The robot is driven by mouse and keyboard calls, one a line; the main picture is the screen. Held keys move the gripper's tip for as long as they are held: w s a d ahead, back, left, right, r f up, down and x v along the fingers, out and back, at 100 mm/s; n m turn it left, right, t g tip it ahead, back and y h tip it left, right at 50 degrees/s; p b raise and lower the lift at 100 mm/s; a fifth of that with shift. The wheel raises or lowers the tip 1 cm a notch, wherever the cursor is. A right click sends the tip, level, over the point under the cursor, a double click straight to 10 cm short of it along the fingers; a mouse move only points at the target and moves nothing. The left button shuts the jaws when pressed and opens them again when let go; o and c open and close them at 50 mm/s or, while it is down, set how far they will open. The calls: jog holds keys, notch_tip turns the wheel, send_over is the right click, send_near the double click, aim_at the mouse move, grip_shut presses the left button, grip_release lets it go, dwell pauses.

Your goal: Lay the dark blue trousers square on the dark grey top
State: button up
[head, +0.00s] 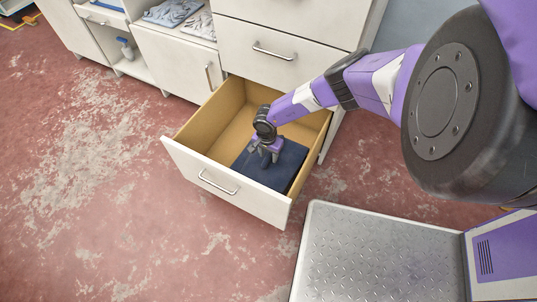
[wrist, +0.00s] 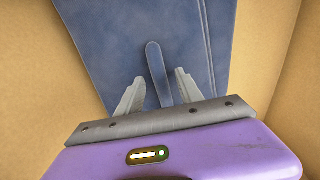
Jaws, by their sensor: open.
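The dark blue trousers (head: 283,168) lie folded in the open drawer (head: 190,133), toward its right side. In the wrist view the blue cloth (wrist: 110,45) fills the middle, with a narrow raised strip of the same blue standing out on it. My gripper (head: 265,155) is down inside the drawer over the trousers. In the wrist view its two fingers (wrist: 158,92) are apart, one on each side of the strip. I cannot tell whether the fingers touch the cloth. A dark grey top is not clearly seen in either view.
The drawer's white front (head: 225,188) and wooden side walls stand around my gripper. White cabinets (head: 170,60) line the back, with folded grey cloths (head: 172,12) on a shelf and a blue spray bottle (head: 125,48) lower down. The red worn floor (head: 85,190) at left is clear.

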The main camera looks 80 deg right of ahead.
aim_at(268, 157)
jog(key=r+p, duration=0.2)
jog(key=r, duration=0.2)
jog(key=r+p, duration=0.2)
jog(key=r, duration=0.1)
jog(key=shift+a+r, duration=0.2)
jog(key=shift+r, duration=0.15)
